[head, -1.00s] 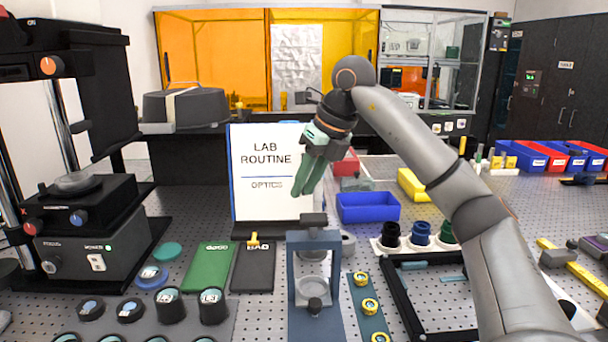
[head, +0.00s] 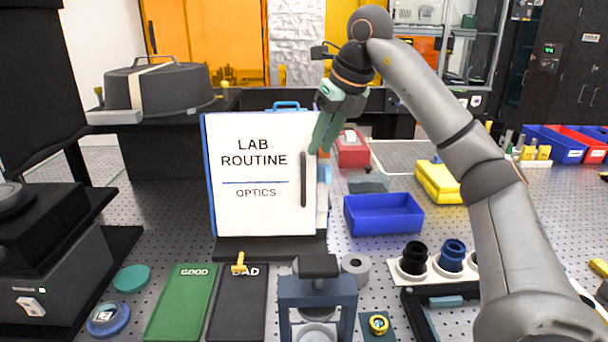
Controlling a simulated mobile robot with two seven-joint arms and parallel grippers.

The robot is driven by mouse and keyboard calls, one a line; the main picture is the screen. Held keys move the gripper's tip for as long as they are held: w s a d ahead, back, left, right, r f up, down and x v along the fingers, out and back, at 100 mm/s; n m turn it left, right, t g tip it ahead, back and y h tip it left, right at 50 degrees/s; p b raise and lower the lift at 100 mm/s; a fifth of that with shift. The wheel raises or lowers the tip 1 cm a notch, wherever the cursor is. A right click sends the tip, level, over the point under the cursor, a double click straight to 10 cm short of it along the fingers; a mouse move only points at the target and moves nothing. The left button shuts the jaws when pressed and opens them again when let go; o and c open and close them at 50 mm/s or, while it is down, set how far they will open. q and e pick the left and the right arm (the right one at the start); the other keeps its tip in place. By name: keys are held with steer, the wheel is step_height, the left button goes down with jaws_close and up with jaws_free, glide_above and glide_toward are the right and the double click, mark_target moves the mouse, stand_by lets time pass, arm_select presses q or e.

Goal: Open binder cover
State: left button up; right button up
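The binder (head: 255,215) stands upright behind the bench's front items, with a white cover reading "LAB ROUTINE OPTICS" and a blue left edge. The cover looks closed. A dark vertical handle (head: 303,180) is on the cover near its right edge. My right gripper (head: 319,148) has green fingers pointing down at the cover's upper right edge, just above and right of the handle. I see no grip on the handle, and whether the fingers touch the cover is unclear. The fingers lie nearly in line, so their opening cannot be judged. My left gripper is out of view.
A blue bin (head: 384,215), a yellow bin (head: 437,182) and a red box (head: 352,150) sit right of the binder. Green "GOOD" (head: 180,305) and black "BAD" (head: 238,305) plates lie in front, beside a blue-grey fixture (head: 318,290). Bare bench shows left of the binder.

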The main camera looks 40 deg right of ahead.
mark_target(305, 181)
steer(key=x, duration=1.2)
steer(key=shift+w+d+f+b, duration=0.15)
steer(key=shift+w+f+b, duration=0.1)
steer(key=shift+b, duration=0.15)
steer(key=shift+r, duration=0.1)
jaws_close()
stand_by(0.8)
